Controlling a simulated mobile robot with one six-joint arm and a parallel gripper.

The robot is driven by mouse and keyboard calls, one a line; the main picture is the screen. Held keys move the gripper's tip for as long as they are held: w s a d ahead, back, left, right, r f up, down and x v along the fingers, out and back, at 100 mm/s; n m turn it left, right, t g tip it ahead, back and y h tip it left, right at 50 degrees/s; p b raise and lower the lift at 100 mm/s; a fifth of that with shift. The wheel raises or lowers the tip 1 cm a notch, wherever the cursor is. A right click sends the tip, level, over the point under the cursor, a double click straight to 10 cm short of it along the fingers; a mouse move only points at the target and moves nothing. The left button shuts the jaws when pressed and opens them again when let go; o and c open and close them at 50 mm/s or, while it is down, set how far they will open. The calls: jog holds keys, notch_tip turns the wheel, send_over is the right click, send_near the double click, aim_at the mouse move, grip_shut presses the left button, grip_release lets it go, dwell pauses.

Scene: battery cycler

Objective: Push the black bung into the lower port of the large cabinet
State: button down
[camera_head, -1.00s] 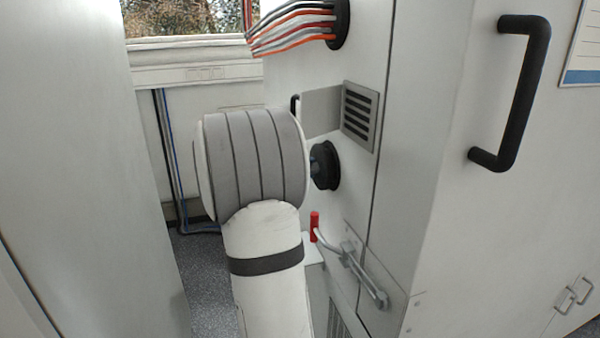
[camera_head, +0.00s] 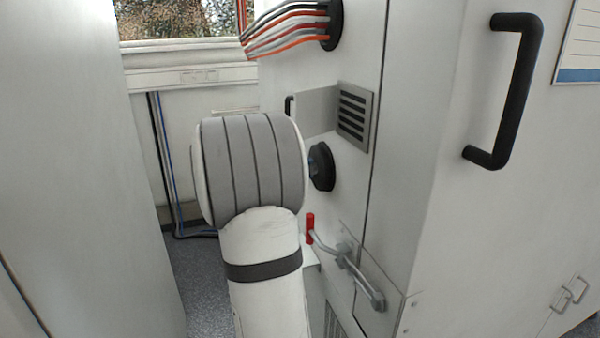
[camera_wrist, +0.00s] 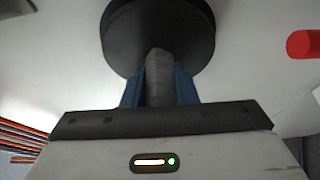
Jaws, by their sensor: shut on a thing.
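The black bung (camera_head: 322,167) is a thick round disc on the side face of the large cabinet (camera_head: 415,200), below the vent. In the wrist view the bung (camera_wrist: 158,35) is at the top, with a grey stem (camera_wrist: 158,78) pointing to me. My gripper (camera_wrist: 158,85) is shut on that stem with its blue fingers on both sides. In the head view my wrist hides most of the gripper. The port is hidden behind the bung. The disc looks close against the cabinet face; I cannot tell how deep it sits.
Above are a vent (camera_head: 355,117) and a cable bundle (camera_head: 290,30) entering an upper black port (camera_head: 335,22). Below is a lever with a red grip (camera_head: 310,228), which also shows in the wrist view (camera_wrist: 304,44). A black door handle (camera_head: 520,90) is at the right. A pale panel (camera_head: 70,180) stands left.

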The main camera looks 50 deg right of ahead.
jog(key=shift+s+d+b, duration=0.25)
jog(key=shift+d+b, duration=0.1)
jog(key=shift+d, duration=0.1)
grip_release()
jog(key=shift+s, duration=0.15)
dwell(0.8)
jog(key=shift+a, duration=0.2)
jog(key=w+a+b, duration=0.1)
jog(key=a+b, duration=0.2)
jog(key=a, duration=0.7)
jog(key=shift+a, duration=0.3)
dwell(0.9)
jog(key=shift+w, duration=0.1)
dwell(0.5)
